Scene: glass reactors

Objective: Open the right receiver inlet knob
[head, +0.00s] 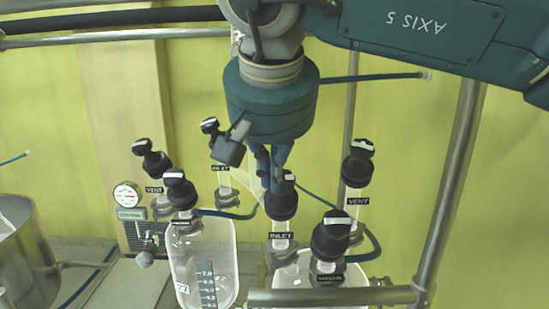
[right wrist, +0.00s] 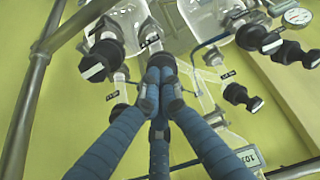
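The right receiver inlet knob (head: 281,203) is black with a pale strip on top and stands above an "INLET" label on the right glass vessel (head: 300,272). My right gripper (head: 274,186) reaches down to it from above with blue fingers. In the right wrist view the fingertips (right wrist: 159,82) are drawn close together at the top of the knob (right wrist: 160,62), which they partly hide. They look shut on its handle, though the contact itself is hidden. My left gripper is not in view.
Black vent (head: 357,168) and vacuum (head: 331,238) knobs stand close to the right. The left vessel (head: 203,262) has its own knobs (head: 179,190). Metal rails (head: 450,180) frame the right side and front. A steel pot (head: 25,262) stands far left.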

